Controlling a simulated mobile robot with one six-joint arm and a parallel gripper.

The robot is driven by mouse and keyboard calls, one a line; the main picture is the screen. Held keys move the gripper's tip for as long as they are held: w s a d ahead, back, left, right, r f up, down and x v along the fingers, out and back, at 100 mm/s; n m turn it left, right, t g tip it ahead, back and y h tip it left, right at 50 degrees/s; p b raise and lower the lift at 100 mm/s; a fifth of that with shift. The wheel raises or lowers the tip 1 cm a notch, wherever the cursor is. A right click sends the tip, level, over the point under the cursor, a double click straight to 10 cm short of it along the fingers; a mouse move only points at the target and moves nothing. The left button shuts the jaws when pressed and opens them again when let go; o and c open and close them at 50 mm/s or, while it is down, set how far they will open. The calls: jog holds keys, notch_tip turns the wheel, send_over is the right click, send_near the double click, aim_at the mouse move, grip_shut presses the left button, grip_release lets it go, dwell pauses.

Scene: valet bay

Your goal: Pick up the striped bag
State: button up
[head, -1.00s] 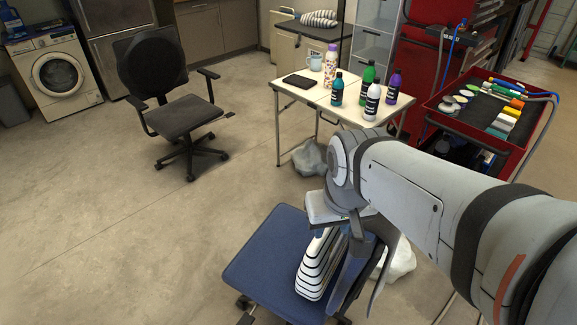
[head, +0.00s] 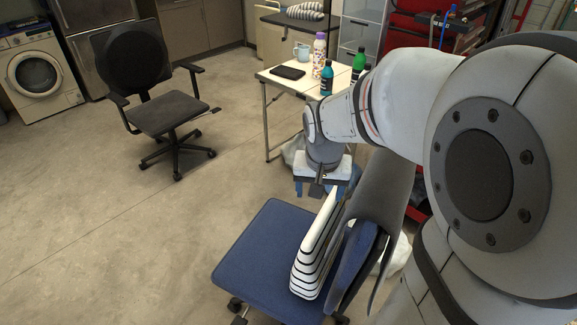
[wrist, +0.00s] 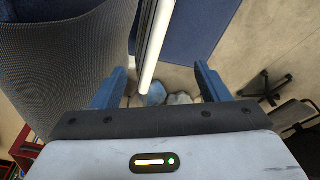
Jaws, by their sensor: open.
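A white bag with black stripes (head: 312,255) stands tilted on the seat of the blue chair (head: 258,245), leaning against its backrest. My gripper (head: 325,192) is above the bag's upper end in the head view, partly hidden by its own body. In the wrist view my gripper (wrist: 160,80) is open with its blue fingers apart. The bag's narrow edge (wrist: 150,50) shows between and beyond the fingers, nearer the left one. I cannot tell how deep it sits between them, but neither finger touches it visibly.
A dark mesh chair back (wrist: 60,70) is close on the left in the wrist view. A folding table (head: 285,82) with bottles stands behind. Another striped item (head: 305,11) lies on a far bench. A black office chair (head: 160,110) is at left; floor between is clear.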

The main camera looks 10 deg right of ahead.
aim_at(324, 214)
jog(key=w+d+f+m+b, duration=0.1)
jog(key=w+d+f, duration=0.1)
jog(key=f, duration=0.3)
jog(key=w+d+f+m+b, duration=0.1)
jog(key=w+f+b, duration=0.1)
jog(key=w+f, duration=0.2)
jog(key=w+d+f+m+b, duration=0.1)
jog(key=w+d+f+m, duration=0.1)
jog(key=f, duration=0.4)
jog(key=shift+w+d+f+g+b, duration=0.15)
jog(key=shift+w+d+g+b, duration=0.25)
jog(key=shift+w, duration=0.2)
jog(key=f, duration=0.5)
jog(key=f+b, duration=0.1)
jog(key=f, duration=0.1)
jog(key=shift+w+d+f, duration=0.2)
jog(key=shift+w+d, duration=0.05)
jog(key=shift+d, duration=0.05)
jog(key=shift+c, duration=0.4)
grip_shut()
jog(key=shift+r, duration=0.1)
